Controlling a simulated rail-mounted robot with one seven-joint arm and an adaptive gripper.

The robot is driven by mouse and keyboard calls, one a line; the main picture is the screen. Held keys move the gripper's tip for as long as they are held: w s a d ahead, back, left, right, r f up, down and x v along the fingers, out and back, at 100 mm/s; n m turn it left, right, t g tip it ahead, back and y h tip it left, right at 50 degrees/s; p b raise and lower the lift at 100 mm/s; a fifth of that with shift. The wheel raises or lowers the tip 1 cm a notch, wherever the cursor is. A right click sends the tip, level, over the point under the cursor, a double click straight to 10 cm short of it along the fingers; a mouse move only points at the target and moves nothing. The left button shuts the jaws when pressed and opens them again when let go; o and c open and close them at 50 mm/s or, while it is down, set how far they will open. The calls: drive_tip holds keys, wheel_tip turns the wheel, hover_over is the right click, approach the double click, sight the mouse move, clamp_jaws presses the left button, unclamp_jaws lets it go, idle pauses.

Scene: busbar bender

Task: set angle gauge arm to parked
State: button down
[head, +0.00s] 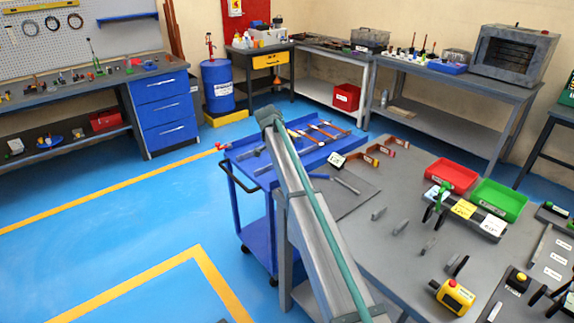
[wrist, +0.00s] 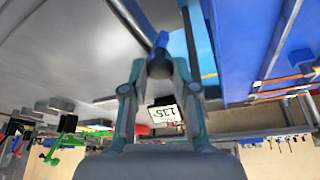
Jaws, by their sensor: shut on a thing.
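A blue handle (head: 319,177) shows just right of my arm in the head view. In the wrist view my gripper (wrist: 159,68) is closed around the dark rounded end of this blue handle (wrist: 161,43). A dark bar (wrist: 128,18) runs beside it. A small sign reading 135° (wrist: 166,114) stands just beyond the fingers. My gripper is hidden behind my arm in the head view.
A blue cart (head: 262,232) stands against the bench's left side. Copper bars, a red bin (head: 452,175), a green bin (head: 498,199) and a yellow control box (head: 455,296) are on the bench. Several small grey parts lie mid-bench. Floor to the left is clear.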

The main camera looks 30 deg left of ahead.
drive_tip(key=shift+w, duration=0.1)
drive_tip(key=c, duration=0.9)
unclamp_jaws()
drive_tip(key=shift+w, duration=0.1)
drive_tip(key=v, duration=1.2)
